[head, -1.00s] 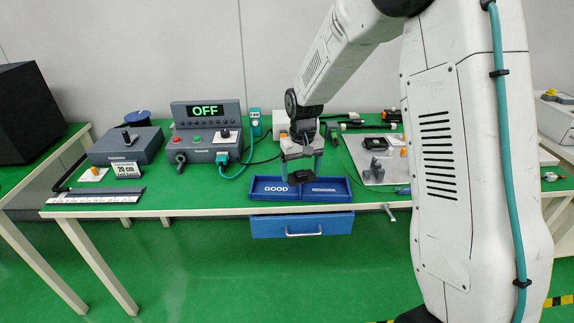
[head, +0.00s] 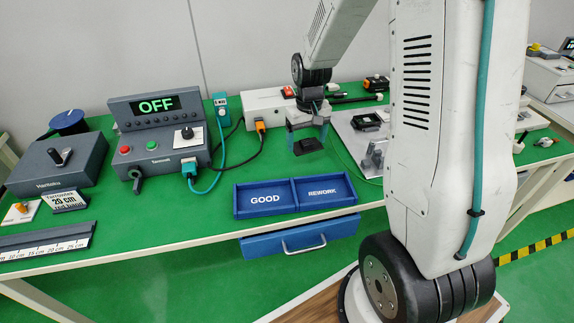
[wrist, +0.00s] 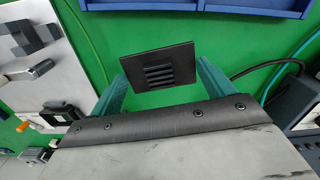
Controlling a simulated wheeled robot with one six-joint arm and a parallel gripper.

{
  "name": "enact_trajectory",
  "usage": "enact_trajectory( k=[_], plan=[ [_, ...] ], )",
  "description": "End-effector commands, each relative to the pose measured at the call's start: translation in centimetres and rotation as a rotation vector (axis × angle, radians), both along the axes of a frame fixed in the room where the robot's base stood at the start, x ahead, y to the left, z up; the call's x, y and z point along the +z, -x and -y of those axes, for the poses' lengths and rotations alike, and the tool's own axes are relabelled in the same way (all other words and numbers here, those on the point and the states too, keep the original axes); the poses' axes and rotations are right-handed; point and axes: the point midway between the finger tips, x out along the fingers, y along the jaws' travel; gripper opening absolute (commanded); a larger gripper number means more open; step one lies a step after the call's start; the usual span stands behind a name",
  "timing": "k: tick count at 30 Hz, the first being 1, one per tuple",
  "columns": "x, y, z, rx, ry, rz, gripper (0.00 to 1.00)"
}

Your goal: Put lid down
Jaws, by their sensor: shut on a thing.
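The lid (wrist: 157,67) is a thin black square plate with several slots, seen face-on in the wrist view. My gripper (wrist: 160,90) is shut on it, with a teal finger at each side edge. In the head view the lid (head: 310,145) hangs roughly flat below my gripper (head: 308,136). It appears above the green table, behind the blue tray (head: 345,199); its exact height is hard to tell. The tray has a GOOD and a REWORK compartment, and both look empty.
A grey plate (head: 346,131) with a black open housing (head: 368,121) and grey clamp parts lies right of my gripper. A white box (head: 262,106) with an orange plug and cables stands left of it. A control box reading OFF (head: 155,130) stands further left.

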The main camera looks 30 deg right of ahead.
Motion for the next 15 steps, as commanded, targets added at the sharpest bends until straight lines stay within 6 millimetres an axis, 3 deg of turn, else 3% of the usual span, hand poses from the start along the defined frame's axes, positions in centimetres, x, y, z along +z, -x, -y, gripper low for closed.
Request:
enact_trajectory(
  k=[1, 3, 6, 9, 12, 15],
  plan=[
    [-0.3, 2.5, 1.9, -0.034, 0.000, -0.002, 0.59],
    [-0.9, 5.7, 3.9, -0.069, 0.000, -0.001, 0.59],
    [-1.5, 9.7, 5.7, -0.110, 0.000, -0.002, 0.59],
    [-2.0, 12.5, 6.7, -0.138, 0.000, -0.002, 0.59],
    [-2.2, 13.9, 7.1, -0.152, 0.000, -0.001, 0.59],
    [-2.4, 13.3, 7.2, -0.154, 0.000, -0.001, 0.59]
  ],
)
